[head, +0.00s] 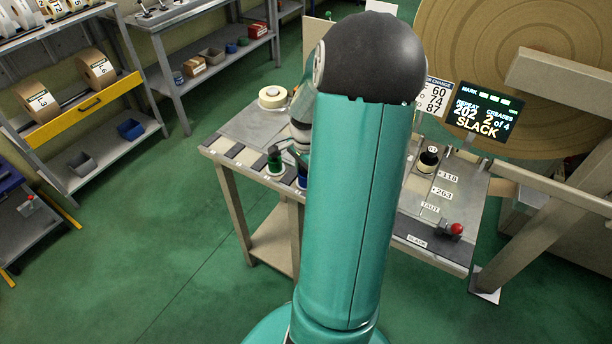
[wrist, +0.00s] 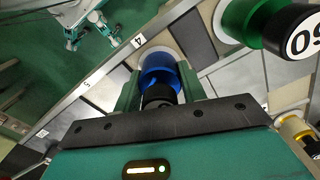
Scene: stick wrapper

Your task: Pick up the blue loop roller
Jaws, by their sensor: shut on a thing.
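The blue loop roller (wrist: 158,72) stands near the table's edge strip in the wrist view, with a black part on its near side. My gripper (wrist: 160,92) has its two green fingers on either side of the roller, shut on it. A pale round base shows around the roller's far side. In the head view a bit of the blue roller (head: 302,176) shows beside my arm, and my gripper (head: 290,155) is largely hidden there.
A green roller (wrist: 250,20) with a black numbered cap stands close at right. A yellow-banded roller (wrist: 294,130) is further right. The table (head: 225,135) also holds a cream roll (head: 272,97), a black knob (head: 428,160) and a red button (head: 456,229). Shelves stand at left.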

